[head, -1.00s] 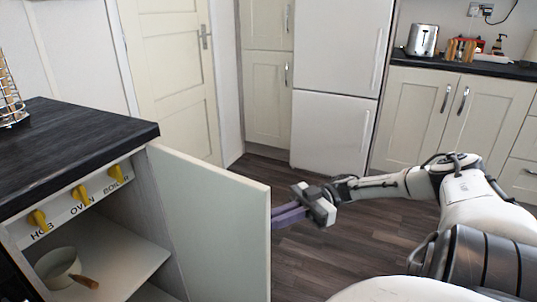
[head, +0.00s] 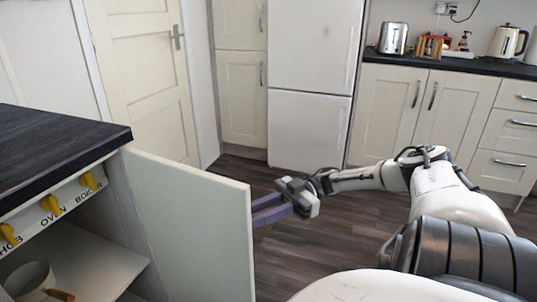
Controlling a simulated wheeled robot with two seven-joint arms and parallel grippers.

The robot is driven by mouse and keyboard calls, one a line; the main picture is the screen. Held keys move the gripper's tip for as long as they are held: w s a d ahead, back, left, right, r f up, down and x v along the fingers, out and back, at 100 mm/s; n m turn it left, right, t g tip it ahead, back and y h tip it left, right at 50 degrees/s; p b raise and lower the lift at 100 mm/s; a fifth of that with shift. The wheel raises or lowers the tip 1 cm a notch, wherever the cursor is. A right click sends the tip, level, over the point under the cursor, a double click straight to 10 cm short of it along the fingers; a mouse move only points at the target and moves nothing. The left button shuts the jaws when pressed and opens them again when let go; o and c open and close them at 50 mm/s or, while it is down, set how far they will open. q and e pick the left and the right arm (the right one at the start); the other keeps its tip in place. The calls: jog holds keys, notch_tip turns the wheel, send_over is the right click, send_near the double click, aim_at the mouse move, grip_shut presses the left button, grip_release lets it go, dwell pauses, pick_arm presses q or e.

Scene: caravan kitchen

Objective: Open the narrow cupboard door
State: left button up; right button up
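The narrow cupboard door (head: 190,225) stands swung out from the unit at the left, its pale face turned toward me. The cupboard's inside is exposed, with a pale shelf (head: 105,262) in view. My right gripper (head: 262,212) is at the door's outer edge, on the side away from the cupboard. Its purple fingers look spread apart with a gap between them, and their tips are at or partly behind the door edge. I cannot tell if they touch the door. My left gripper is not in view.
Yellow knobs (head: 51,204) labelled hob, oven and boiler sit above the shelf. A white pan (head: 30,279) with a wooden handle stands inside. A dark worktop (head: 50,150) tops the unit. Wooden floor (head: 300,255) is clear right of the door.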

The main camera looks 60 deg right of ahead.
jog(key=b+v, duration=0.1)
jog(key=v, duration=0.6)
jog(key=shift+d+b, duration=0.4)
jog(key=shift+s, duration=0.15)
